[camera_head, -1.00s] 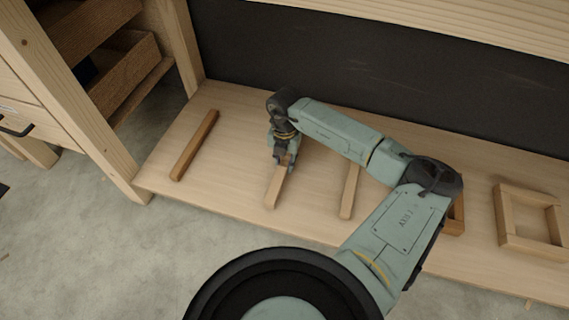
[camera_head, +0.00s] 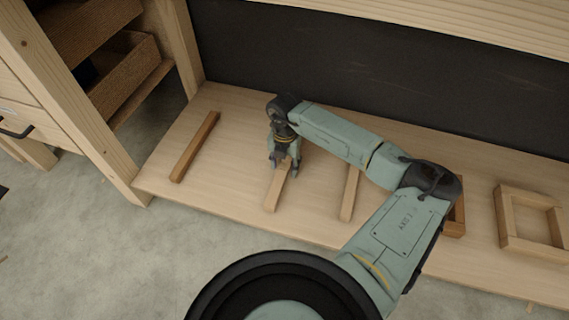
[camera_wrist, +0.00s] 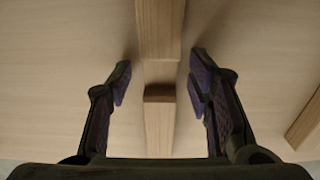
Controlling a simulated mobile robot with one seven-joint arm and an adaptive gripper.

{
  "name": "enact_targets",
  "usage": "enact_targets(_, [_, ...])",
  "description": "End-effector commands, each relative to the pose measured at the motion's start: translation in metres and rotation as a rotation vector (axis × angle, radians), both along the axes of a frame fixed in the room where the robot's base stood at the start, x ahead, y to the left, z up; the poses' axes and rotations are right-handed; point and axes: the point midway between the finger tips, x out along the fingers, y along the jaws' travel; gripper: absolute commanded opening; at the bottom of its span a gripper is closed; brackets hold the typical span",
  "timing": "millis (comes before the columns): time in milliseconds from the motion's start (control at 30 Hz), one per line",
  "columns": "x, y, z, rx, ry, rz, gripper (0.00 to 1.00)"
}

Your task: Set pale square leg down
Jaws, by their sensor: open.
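A pale square leg (camera_head: 274,193) lies on the wooden bench top (camera_head: 225,170), its near end close to the front edge. My gripper (camera_head: 284,168) is over its far part, pointing down. In the wrist view my gripper (camera_wrist: 158,82) is open, one finger on each side of the pale wood (camera_wrist: 159,125), with bare bench showing between wood and fingers. That view shows pale wood above and below a short gap; I cannot tell whether this is one piece or two. My gripper hides the leg's far end in the head view.
A darker brown bar (camera_head: 195,147) lies to the left and another pale bar (camera_head: 350,192) to the right. A square wooden frame (camera_head: 503,222) is at the far right. A dark panel (camera_head: 360,80) stands behind; a shelf unit (camera_head: 85,110) is at left.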

Motion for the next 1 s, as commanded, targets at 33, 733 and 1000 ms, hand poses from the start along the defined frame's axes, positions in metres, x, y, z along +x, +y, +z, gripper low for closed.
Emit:
enact_targets(33, [0.0,0.0,0.002,0.0,0.0,0.0,0.46])
enact_targets(733, [0.0,0.0,0.117,0.0,-0.001,0.0,0.46])
enact_targets(1000, [0.0,0.0,0.123,0.0,0.0,0.0,0.46])
